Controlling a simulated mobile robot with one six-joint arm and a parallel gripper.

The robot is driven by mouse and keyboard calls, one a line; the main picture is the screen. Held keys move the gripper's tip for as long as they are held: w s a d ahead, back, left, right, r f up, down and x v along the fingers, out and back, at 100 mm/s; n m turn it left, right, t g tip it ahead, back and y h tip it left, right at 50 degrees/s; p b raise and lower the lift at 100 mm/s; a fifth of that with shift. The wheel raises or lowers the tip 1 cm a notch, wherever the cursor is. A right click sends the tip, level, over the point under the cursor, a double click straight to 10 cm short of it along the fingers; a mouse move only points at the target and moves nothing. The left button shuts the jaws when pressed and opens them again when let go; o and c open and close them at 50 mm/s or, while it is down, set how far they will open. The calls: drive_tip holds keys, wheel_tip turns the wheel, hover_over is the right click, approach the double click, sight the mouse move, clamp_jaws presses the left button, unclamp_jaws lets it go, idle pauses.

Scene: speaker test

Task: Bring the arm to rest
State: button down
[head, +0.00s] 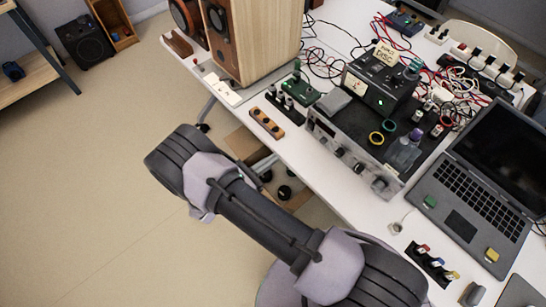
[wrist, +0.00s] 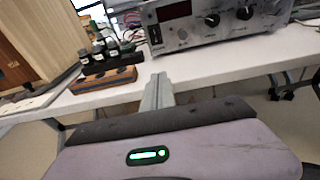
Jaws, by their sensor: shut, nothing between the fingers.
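My gripper (wrist: 158,80) shows in the wrist view as narrow grey fingers pressed together, with nothing between them. It points toward the front edge of the white table (wrist: 225,65), apart from the things on it. My arm (head: 265,215) crosses the lower middle of the head view, bent in front of the table. I cannot make out the gripper in the head view.
A wooden speaker (head: 265,40), a wooden block with holes (head: 266,123), a silver-fronted amplifier (head: 345,155) and an open laptop (head: 470,200) stand on the table. Cables lie behind. The floor (head: 80,200) on the left is clear.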

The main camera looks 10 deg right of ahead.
drive_tip(key=s+d+r+m+g+y, duration=0.25)
drive_tip(key=d+r+m+g, duration=0.2)
drive_tip(key=r+m, duration=0.4)
drive_tip(key=s+d+r+m+g+y, duration=0.1)
drive_tip(key=s+d+r+m+g, duration=0.4)
drive_tip(key=r, duration=0.6)
drive_tip(key=s+a+r+m+t+y, duration=0.1)
drive_tip(key=s+r+m+t+y, duration=0.1)
drive_tip(key=s+r+m+y, duration=0.3)
drive_tip(key=s+a+r+m+t+y, duration=0.2)
drive_tip(key=s+r+m+y, duration=0.3)
drive_tip(key=r+m, duration=0.6)
drive_tip(key=shift+s+a+r+t+y, duration=0.25)
drive_tip(key=shift+s+t+y, duration=0.05)
drive_tip(key=shift+t+y, duration=0.55)
